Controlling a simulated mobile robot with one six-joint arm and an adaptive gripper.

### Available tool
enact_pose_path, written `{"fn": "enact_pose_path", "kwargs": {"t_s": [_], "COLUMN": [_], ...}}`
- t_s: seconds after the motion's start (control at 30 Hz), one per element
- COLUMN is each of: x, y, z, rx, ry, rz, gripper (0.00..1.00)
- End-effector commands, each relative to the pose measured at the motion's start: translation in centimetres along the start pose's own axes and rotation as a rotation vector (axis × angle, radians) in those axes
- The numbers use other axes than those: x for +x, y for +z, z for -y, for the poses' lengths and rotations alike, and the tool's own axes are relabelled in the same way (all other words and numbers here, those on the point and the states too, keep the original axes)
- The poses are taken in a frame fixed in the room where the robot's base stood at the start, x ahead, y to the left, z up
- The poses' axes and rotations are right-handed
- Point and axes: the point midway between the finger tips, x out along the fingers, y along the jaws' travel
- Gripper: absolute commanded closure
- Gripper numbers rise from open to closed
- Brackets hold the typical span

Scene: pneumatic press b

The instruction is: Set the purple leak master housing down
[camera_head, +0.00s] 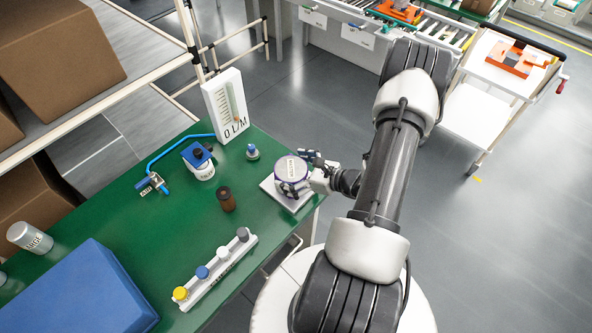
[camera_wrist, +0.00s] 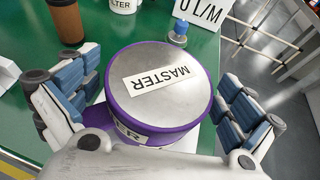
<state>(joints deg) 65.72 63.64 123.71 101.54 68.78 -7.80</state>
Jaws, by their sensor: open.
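The purple leak master housing (camera_head: 291,169) is a short cylinder with a grey metal top labelled MASTER. It stands upright on a white plate (camera_head: 283,196) at the right edge of the green table. In the wrist view the housing (camera_wrist: 160,85) fills the middle. My gripper (camera_head: 312,168) is at the housing's right side in the head view. In the wrist view my gripper (camera_wrist: 155,105) has one finger on each side of the housing, spread open, with a gap visible at the right finger. The housing's underside is hidden.
On the green table (camera_head: 150,235) stand a flow gauge board (camera_head: 226,105), a filter unit (camera_head: 200,160), a small blue-topped fitting (camera_head: 252,152), a brown bottle (camera_head: 226,200), a white rack with coloured caps (camera_head: 215,270) and a blue case (camera_head: 80,290). A blue hose runs near the back.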

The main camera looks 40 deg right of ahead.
Motion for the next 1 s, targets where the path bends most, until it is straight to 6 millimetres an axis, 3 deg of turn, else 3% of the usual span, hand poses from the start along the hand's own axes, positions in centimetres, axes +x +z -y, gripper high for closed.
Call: {"fn": "enact_pose_path", "kwargs": {"t_s": [0.17,0.6,0.8,1.0], "x": [-1.6,-10.5,-12.0,-12.1], "y": [0.3,0.3,0.3,0.2], "z": [0.2,0.1,0.1,0.0], "rx": [0.002,0.0,0.0,0.0], "ry": [-0.005,-0.004,-0.002,0.001], "rz": [0.0,0.0,0.0,0.0], "gripper": [0.0,0.0,0.0,0.0]}}
